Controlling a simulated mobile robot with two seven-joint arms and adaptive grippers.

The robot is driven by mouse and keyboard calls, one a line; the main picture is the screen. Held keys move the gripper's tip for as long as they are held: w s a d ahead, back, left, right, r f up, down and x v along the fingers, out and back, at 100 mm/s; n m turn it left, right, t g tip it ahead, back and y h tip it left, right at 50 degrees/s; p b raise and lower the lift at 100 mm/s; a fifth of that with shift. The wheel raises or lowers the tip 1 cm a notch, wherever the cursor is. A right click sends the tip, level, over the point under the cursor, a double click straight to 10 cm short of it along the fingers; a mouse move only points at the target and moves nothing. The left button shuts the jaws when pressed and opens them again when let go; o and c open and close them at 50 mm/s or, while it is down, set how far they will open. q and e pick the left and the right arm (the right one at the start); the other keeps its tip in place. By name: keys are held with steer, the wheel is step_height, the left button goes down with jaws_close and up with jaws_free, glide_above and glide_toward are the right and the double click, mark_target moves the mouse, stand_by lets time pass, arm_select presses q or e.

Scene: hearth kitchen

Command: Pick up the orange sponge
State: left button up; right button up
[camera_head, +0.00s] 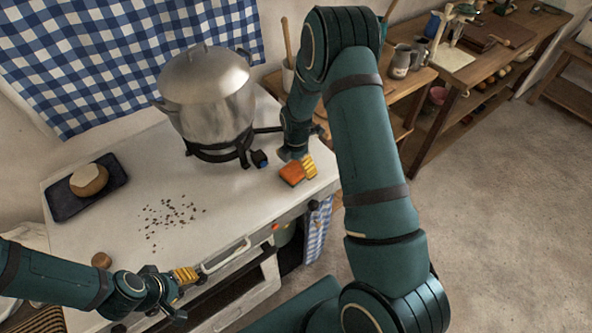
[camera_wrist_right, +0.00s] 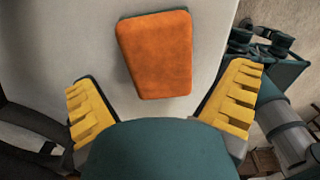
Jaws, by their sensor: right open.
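The orange sponge (camera_head: 291,174) lies on the white counter (camera_head: 120,256) near its right front edge. In the right wrist view the sponge (camera_wrist_right: 157,55) lies flat, a rounded block just beyond my fingers. My right gripper (camera_head: 308,167) is at the sponge's right side in the head view. Its yellow fingers (camera_wrist_right: 160,106) are spread wide, with nothing held between them. My left gripper (camera_head: 187,275) is low at the counter's front edge, near the oven handle; I cannot tell its opening there.
A large lidded pot (camera_head: 208,100) stands on a burner behind the sponge. Dark crumbs (camera_head: 170,214) lie mid-counter. A dark tray (camera_head: 60,203) with a bread loaf (camera_head: 89,180) is at the left. A wooden shelf table (camera_head: 470,75) stands at the right.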

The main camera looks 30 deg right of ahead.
mark_target(296, 168)
step_height(296, 168, down, 2)
steer(key=shift+f, duration=0.1)
steer(key=c, duration=0.9)
steer(key=shift+c, duration=0.2)
step_height(296, 168, up, 10)
steer(key=shift+r, duration=0.1)
steer(key=shift+a, duration=0.1)
steer(key=shift+c, duration=0.4)
